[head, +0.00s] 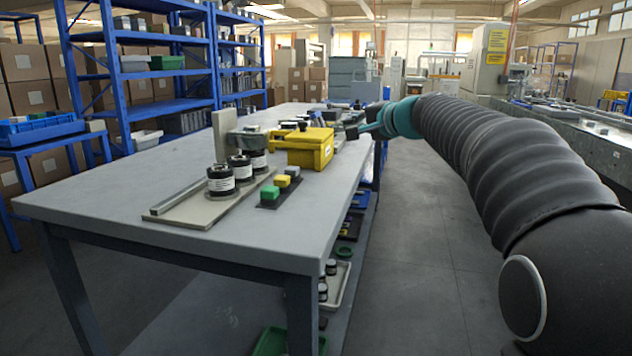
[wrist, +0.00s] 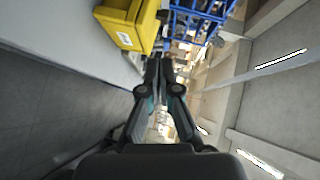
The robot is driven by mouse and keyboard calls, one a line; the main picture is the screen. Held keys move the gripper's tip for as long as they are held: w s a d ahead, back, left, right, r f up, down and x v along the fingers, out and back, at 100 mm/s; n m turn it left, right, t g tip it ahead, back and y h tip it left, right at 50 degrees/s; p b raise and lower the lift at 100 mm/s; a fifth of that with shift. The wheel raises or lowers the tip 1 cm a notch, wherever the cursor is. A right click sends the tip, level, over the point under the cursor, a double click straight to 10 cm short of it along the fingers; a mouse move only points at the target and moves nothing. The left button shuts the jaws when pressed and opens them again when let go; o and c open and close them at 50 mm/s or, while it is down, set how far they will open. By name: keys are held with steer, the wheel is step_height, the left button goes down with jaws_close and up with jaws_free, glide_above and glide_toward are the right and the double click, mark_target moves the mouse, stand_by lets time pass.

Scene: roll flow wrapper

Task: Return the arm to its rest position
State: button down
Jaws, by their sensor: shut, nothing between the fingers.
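My arm reaches forward along the right side of the head view, covered in dark ribbed sleeving with a teal section near its end. My gripper (head: 352,131) is at the far end, just beside the right edge of the grey table (head: 110,198) and close to the yellow box (head: 308,150). In the wrist view my gripper (wrist: 160,65) has its two dark fingers together, with nothing between them. The yellow box also shows at the top of the wrist view (wrist: 128,22), beyond the fingertips and to the left, apart from them.
On the table, several black-and-white rolls (head: 221,181) stand on a plate with a rail. Green and yellow blocks (head: 270,193) lie on a dark strip nearby. Blue shelving (head: 140,60) stands behind at left. The aisle floor (head: 420,260) is clear. A long machine (head: 575,140) lines the right.

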steer(key=s+d+f+n+g+h, duration=0.2)
steer(key=s+f, duration=0.7)
steer(key=s, duration=0.5)
steer(key=s+d+f+n+g+h+p, duration=0.1)
steer(key=s+d+f+n+g+h, duration=0.2)
steer(key=s+f, duration=0.6)
steer(key=s+d+f+n+g+h+p, duration=0.1)
steer(key=s+f, duration=0.8)
steer(key=s, duration=1.1)
steer(key=d+n+g+h, duration=0.1)
steer(key=n+h, duration=0.1)
steer(key=n, duration=0.1)
steer(key=shift+s+d+g, duration=0.15)
steer(key=shift+s+g, duration=0.15)
